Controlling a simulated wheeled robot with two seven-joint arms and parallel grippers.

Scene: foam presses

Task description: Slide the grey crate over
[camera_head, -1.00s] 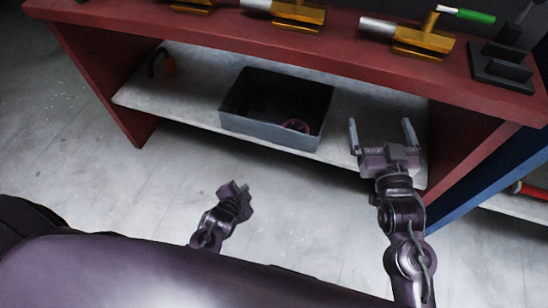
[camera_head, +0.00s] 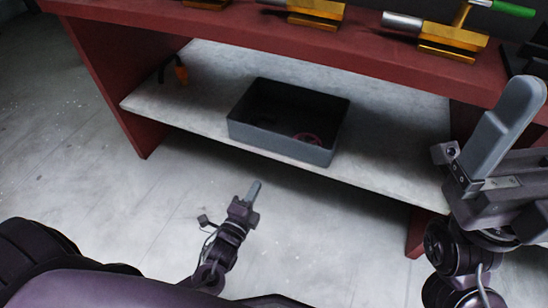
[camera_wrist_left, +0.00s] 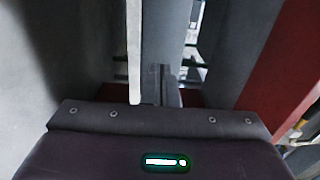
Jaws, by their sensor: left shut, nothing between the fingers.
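The grey crate (camera_head: 278,142) is an open-topped box on the pale lower shelf (camera_head: 385,150), near its front edge, in the head view. A pinkish ring-like thing (camera_head: 308,138) lies inside it. My left gripper (camera_head: 255,187) is shut and empty, in front of the shelf and below the crate in the picture, apart from it. My right gripper (camera_head: 508,125) is large at the right edge, right of the crate and clear of it. Only one finger shows plainly; the other is cut off or hidden. The left wrist view does not clearly show the crate.
The red bench top (camera_head: 350,45) overhangs the shelf and carries several gold-coloured presses (camera_head: 445,38). A red side panel (camera_head: 110,85) bounds the shelf on the left. A small orange-and-black thing (camera_head: 181,74) is at the shelf's back left. The shelf right of the crate is bare.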

